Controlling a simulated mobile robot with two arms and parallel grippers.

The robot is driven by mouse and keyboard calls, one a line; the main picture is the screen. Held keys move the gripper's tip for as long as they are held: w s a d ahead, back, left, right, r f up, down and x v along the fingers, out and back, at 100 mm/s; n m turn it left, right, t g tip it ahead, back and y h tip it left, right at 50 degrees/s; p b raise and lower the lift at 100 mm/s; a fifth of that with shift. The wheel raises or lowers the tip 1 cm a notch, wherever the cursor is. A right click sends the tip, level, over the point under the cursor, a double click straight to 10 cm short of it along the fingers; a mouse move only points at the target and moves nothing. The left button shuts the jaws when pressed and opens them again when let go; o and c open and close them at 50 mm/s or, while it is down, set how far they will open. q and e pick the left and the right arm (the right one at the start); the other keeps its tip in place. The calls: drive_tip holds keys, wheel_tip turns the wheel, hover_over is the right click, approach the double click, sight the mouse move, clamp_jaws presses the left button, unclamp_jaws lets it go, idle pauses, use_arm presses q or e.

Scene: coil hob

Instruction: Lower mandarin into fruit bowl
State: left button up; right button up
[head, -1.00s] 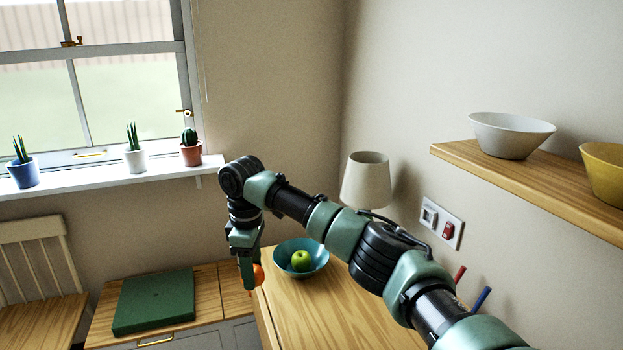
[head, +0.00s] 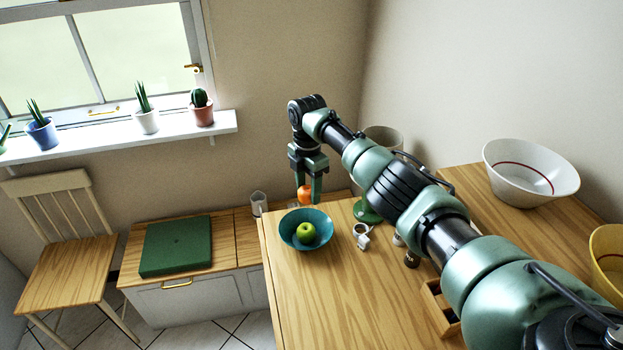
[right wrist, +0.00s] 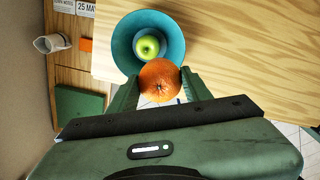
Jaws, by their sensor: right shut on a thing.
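The mandarin (head: 305,194) is orange and held between the fingertips of my right gripper (head: 308,190), above and behind the fruit bowl in the head view. The right wrist view also shows the mandarin (right wrist: 159,80) between the two green fingers. The fruit bowl (head: 289,236) is teal and stands on the wooden worktop, with a green apple (head: 305,232) inside it. In the right wrist view the bowl (right wrist: 126,40) lies just beyond the mandarin, which overlaps its near rim in the picture. My left gripper is in neither view.
A white mug (head: 258,203) stands on the lower counter beside a green board (head: 176,246). A small white cup (head: 361,234), a dark-topped jar (head: 411,259) and a green lamp base (head: 366,211) stand right of the bowl. The worktop's front (head: 330,300) is clear.

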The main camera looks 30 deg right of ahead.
wheel_tip(320, 180, down, 10)
drive_tip(key=b, duration=0.8)
drive_tip(key=shift+r+b, duration=0.15)
drive_tip(key=shift+b, duration=0.2)
drive_tip(key=shift+a, duration=0.1)
drive_tip(key=shift+f+b, duration=1.85)
drive_tip(key=shift+f, duration=0.95)
drive_tip(key=shift+s, duration=0.1)
drive_tip(key=o, duration=1.4)
drive_tip(key=shift+o, duration=0.2)
